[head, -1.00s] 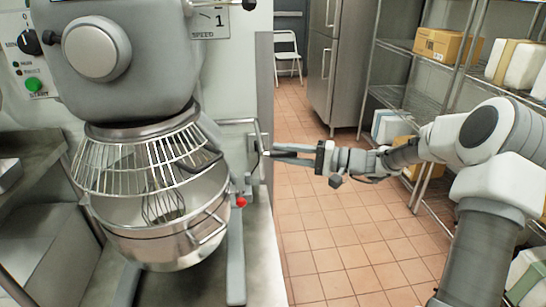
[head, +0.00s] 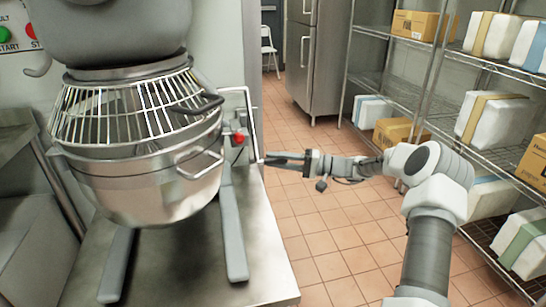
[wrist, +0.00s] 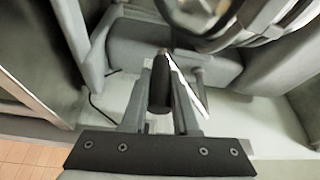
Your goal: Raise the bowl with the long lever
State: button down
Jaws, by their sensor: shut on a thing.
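The steel mixing bowl (head: 140,190) sits under the mixer's wire guard (head: 130,108), its rim up close against the guard's lower edge. The long lever (head: 251,120) is a thin bright rod at the right of the mixer, running down toward my gripper (head: 268,159). In the wrist view, a black grip (wrist: 160,82) lies between the two fingers of my gripper (wrist: 160,92), with the bright rod beside it. My gripper is shut on this grip. The fingertips are small in the head view, and the grip is hard to make out there.
A red knob (head: 238,139) sits between the bowl and the lever. The mixer's grey legs (head: 232,235) stand on a steel base (head: 190,275). Wire shelves (head: 385,85) with boxes stand at the right. Tiled floor (head: 320,245) is clear beneath my arm.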

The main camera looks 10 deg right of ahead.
jog(key=w+f+b, duration=0.1)
jog(key=w+f, duration=0.2)
jog(key=shift+w+f+n+y+b, duration=0.3)
jog(key=shift+w+f+n, duration=0.1)
jog(key=shift+w+n, duration=0.3)
jog(key=shift+d, duration=0.1)
jog(key=c, duration=0.7)
grip_release()
jog(key=shift+w, duration=0.1)
jog(key=p+v, duration=0.3)
jog(key=v, duration=1.4)
jog(key=shift+d+f, duration=0.1)
jog(key=shift+f, duration=0.1)
